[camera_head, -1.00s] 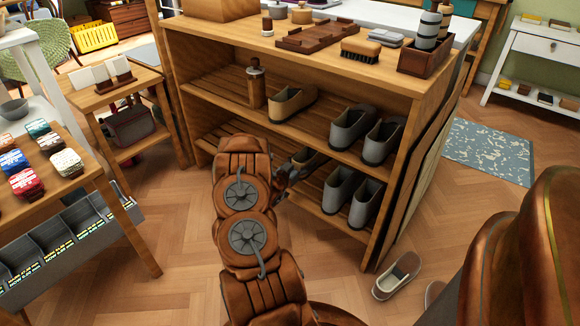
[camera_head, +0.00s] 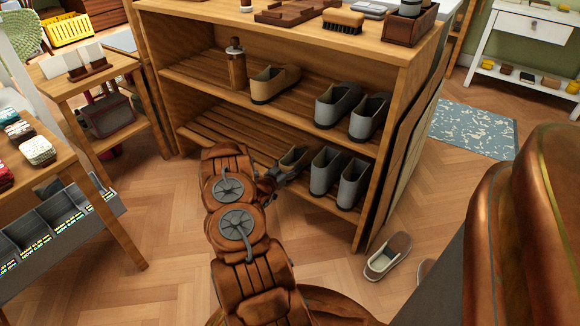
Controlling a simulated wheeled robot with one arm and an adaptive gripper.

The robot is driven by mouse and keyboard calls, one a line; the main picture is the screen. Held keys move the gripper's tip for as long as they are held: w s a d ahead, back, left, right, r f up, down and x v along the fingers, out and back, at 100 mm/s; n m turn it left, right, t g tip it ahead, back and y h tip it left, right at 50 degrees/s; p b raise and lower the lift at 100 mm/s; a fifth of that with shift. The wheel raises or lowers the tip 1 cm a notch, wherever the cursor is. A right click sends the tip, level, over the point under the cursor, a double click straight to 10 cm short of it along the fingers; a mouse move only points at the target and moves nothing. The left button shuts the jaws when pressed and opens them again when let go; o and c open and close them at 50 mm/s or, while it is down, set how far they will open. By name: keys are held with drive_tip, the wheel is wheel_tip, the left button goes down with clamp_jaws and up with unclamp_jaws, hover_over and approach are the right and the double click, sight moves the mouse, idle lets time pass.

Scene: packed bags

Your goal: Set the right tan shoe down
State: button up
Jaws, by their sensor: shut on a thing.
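My gripper (camera_head: 281,175) is at the lower slatted shelf (camera_head: 222,128) of the wooden shelf unit. Another tan shoe (camera_head: 274,84) stands on the upper shelf (camera_head: 205,78), left of two grey boots there. The fingertips are small and partly hidden by my arm.
Grey boots (camera_head: 326,170) stand close right of the held shoe on the lower shelf. A wooden bottle (camera_head: 236,66) stands on the upper shelf. A brown slip-on shoe (camera_head: 388,257) lies on the floor by the unit's right front. The lower shelf's left part is clear.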

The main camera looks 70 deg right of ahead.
drive_tip(key=o, duration=1.6)
drive_tip(key=shift+c, duration=0.2)
drive_tip(key=shift+w+a+r, duration=0.1)
drive_tip(key=shift+a, duration=0.05)
drive_tip(key=p+v, duration=0.3)
drive_tip(key=v, duration=0.8)
drive_tip(key=shift+a+p, duration=0.35)
